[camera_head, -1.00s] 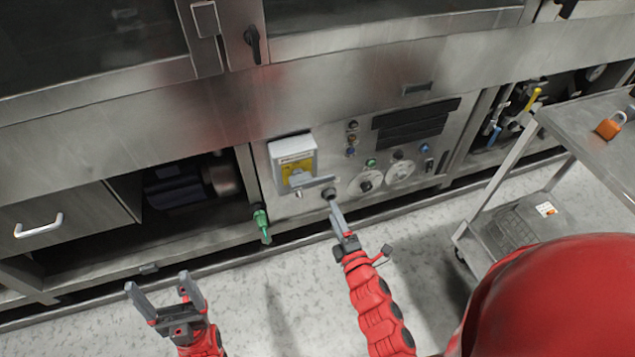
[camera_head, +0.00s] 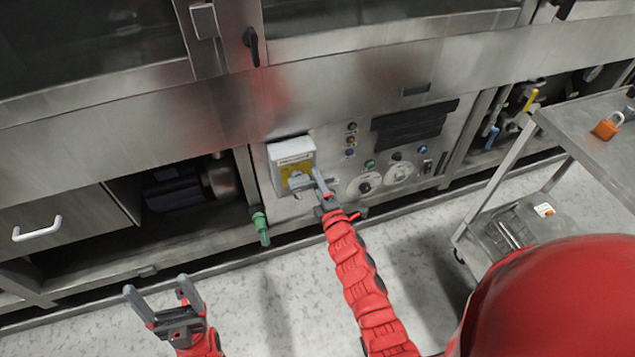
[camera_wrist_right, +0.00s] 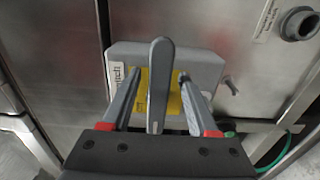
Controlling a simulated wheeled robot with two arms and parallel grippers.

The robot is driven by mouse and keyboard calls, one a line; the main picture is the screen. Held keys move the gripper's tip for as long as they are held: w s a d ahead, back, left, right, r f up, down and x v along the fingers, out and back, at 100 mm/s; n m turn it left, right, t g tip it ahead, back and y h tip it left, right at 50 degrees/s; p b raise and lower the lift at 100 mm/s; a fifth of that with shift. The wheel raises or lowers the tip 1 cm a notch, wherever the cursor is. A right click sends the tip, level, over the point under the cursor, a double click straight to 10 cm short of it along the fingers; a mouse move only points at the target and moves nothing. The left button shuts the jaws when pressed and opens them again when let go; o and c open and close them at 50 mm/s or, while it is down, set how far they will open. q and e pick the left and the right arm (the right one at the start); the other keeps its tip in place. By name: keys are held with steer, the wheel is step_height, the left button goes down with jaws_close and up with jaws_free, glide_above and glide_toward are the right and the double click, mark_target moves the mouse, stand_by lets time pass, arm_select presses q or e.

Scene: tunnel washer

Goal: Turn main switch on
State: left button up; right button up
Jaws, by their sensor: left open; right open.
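The main switch (camera_head: 293,160) is a pale grey box with a yellow plate on the steel control panel. The box also shows in the right wrist view (camera_wrist_right: 213,68), with its yellow plate behind the fingers. My right gripper (camera_head: 317,174) is open at the lower right of the box. In the wrist view its two fingers stand on either side of a long grey lever (camera_wrist_right: 159,75), apart from it. The lever looks upright there; its base is hidden by the gripper body. My left gripper (camera_head: 158,297) is open and empty above the floor at lower left.
Dials (camera_head: 398,172) and small buttons sit right of the switch. A green-handled valve (camera_head: 260,226) is at lower left of it. A steel cart (camera_head: 575,135) with an orange padlock (camera_head: 607,126) stands at right.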

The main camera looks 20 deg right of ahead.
jaws_close()
stand_by(1.3)
